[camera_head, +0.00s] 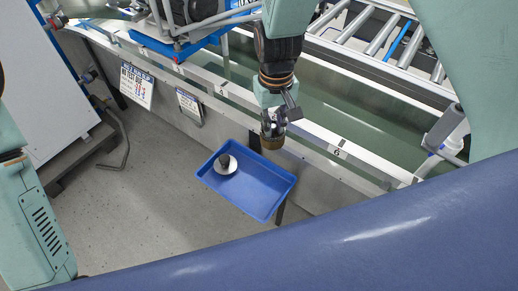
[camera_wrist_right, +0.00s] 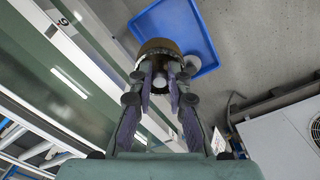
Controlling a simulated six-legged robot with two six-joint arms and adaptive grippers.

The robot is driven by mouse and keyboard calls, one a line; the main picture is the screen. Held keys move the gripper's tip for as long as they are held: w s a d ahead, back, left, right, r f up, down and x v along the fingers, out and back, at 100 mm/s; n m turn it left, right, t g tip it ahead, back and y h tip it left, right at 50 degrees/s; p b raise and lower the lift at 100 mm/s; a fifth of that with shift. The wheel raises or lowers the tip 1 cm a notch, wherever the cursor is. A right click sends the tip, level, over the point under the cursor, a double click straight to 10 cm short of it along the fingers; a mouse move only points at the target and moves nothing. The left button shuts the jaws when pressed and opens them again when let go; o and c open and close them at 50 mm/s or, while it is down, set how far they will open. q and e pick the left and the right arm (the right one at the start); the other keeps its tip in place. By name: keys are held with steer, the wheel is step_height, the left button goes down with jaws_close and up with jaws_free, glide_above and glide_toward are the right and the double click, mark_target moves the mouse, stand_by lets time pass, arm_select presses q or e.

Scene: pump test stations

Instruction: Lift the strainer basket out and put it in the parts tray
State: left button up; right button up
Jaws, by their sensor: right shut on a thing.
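The strainer basket (camera_head: 272,143) is a brownish, short cylinder held under my right gripper (camera_head: 273,127). The right gripper is shut on it, above the stainless tank's front rail, near the tray's upper right side. In the right wrist view the basket (camera_wrist_right: 158,46) shows beyond the fingertips (camera_wrist_right: 160,75), with the tray behind it. The parts tray (camera_head: 262,203) is blue and shallow and also shows in the wrist view (camera_wrist_right: 197,30). A white disc with a dark knob (camera_head: 227,168) lies in its left part; the rest is bare. My left gripper is out of view.
A long tank with greenish water (camera_head: 345,112) runs behind the tray, edged by a metal rail marked 6. A roller conveyor (camera_head: 372,32) is at the top right. Signs (camera_head: 137,86) hang on the tank's side. Grey floor lies open left of the tray.

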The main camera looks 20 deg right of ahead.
steer(key=shift+n, duration=0.3)
steer(key=f+b, duration=0.5)
steer(key=f, duration=0.5)
steer(key=w+a+f+b, duration=0.1)
steer(key=f+b, duration=0.4)
steer(key=f, duration=0.5)
steer(key=f+b, duration=0.5)
steer(key=f, duration=0.5)
steer(key=shift+w+a+f+b, duration=0.1)
steer(key=shift+w+a+b, duration=0.2)
steer(key=shift+w+b, duration=0.05)
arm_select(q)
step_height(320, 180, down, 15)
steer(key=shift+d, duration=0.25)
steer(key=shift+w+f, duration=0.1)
